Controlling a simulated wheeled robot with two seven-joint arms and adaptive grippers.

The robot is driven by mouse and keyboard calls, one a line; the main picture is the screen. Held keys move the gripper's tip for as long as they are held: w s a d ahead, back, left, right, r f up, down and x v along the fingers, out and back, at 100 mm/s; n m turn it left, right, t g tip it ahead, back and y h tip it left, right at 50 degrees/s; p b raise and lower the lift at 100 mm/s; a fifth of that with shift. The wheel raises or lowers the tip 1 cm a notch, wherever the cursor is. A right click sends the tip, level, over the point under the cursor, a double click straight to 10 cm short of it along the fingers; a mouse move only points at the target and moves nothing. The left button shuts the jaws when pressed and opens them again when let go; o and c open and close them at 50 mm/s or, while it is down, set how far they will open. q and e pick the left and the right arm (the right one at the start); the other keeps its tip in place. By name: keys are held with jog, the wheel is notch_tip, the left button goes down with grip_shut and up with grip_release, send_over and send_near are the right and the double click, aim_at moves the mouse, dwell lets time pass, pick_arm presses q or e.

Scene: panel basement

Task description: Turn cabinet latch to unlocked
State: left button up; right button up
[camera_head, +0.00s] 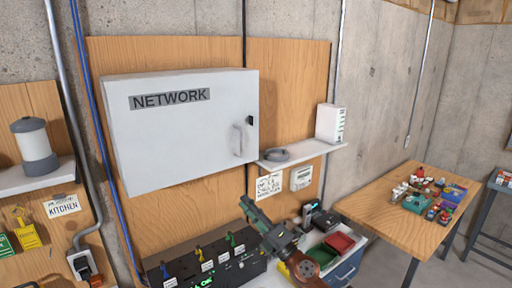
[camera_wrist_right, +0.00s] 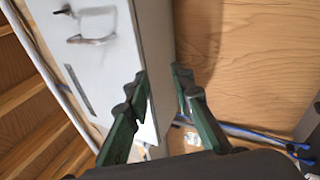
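The white network cabinet (camera_head: 185,135) hangs on a wooden panel. A small black latch (camera_head: 250,120) sits near the right edge of its door, above a pale pull handle (camera_head: 238,140). Whether the latch is locked is too small to tell. In the right wrist view the cabinet door (camera_wrist_right: 105,75) is at the left, with the handle (camera_wrist_right: 92,40) near the top and a dark latch-like piece (camera_wrist_right: 66,10) above it. My right gripper (camera_head: 244,203) is below the cabinet's lower right corner, apart from the latch. Its green fingers (camera_wrist_right: 162,82) are spread and empty. My left gripper is out of view.
A shelf (camera_head: 305,152) with a white box (camera_head: 331,123) and a grey coil sits right of the cabinet. Below are a black panel with coloured cables (camera_head: 205,265) and a blue bin (camera_head: 345,265). A wooden table (camera_head: 385,215) stands right. The space before the door is clear.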

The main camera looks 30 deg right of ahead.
jog(key=a+r+n+g+y, duration=0.4)
jog(key=a+r+n+y, duration=0.1)
jog(key=r+n, duration=0.7)
jog(key=n+h+p, duration=0.1)
jog(key=n+h, duration=0.1)
jog(key=h, duration=0.7)
send_near(252, 119)
jog(key=shift+w+a+p, duration=0.1)
jog(key=shift+w+p, duration=0.85)
jog(key=shift+w, duration=1.2)
jog(key=shift+w+a+p, duration=0.15)
jog(key=shift+w+p, duration=0.75)
jog(key=shift+w, duration=1.25)
jog(key=shift+c, duration=0.4)
grip_shut()
